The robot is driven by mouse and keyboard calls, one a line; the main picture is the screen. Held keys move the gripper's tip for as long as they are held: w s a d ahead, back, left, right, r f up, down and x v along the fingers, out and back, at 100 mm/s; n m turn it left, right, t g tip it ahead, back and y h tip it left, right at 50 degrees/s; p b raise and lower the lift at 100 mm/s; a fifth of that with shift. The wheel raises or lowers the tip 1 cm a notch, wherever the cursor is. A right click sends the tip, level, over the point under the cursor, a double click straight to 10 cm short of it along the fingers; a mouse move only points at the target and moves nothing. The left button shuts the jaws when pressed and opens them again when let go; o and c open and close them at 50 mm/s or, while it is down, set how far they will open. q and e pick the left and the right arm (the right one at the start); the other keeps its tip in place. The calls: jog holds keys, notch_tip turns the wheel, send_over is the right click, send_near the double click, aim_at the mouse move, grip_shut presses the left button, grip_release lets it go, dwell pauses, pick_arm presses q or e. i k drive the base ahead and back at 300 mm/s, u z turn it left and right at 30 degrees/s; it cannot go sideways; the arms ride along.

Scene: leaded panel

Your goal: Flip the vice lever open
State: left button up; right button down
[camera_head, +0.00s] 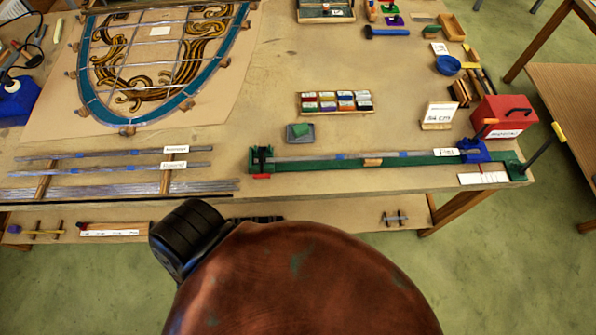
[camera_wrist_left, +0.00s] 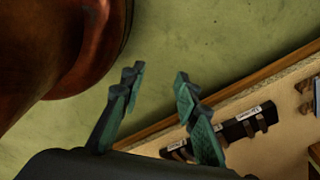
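A long green bench bar (camera_head: 400,159) lies along the table's front edge, with a grey strip along it. At its left end stands a dark clamp (camera_head: 261,156) with a small red piece (camera_head: 262,176) at its front. I cannot tell which is the vice lever. My left gripper (camera_wrist_left: 158,74) is open and empty in the wrist view, over green floor. My right gripper is not seen.
A red box (camera_head: 503,117) stands close behind the blue block. Long metal strips (camera_head: 120,190) lie at left, near a leaded panel (camera_head: 165,55). A lower shelf (camera_head: 350,212) runs under the table.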

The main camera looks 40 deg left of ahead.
aim_at(262, 159)
jog(key=z, duration=0.5)
jog(key=k, duration=1.05)
jog(key=u, duration=1.35)
jog(key=i, duration=0.5)
jog(key=u, duration=0.05)
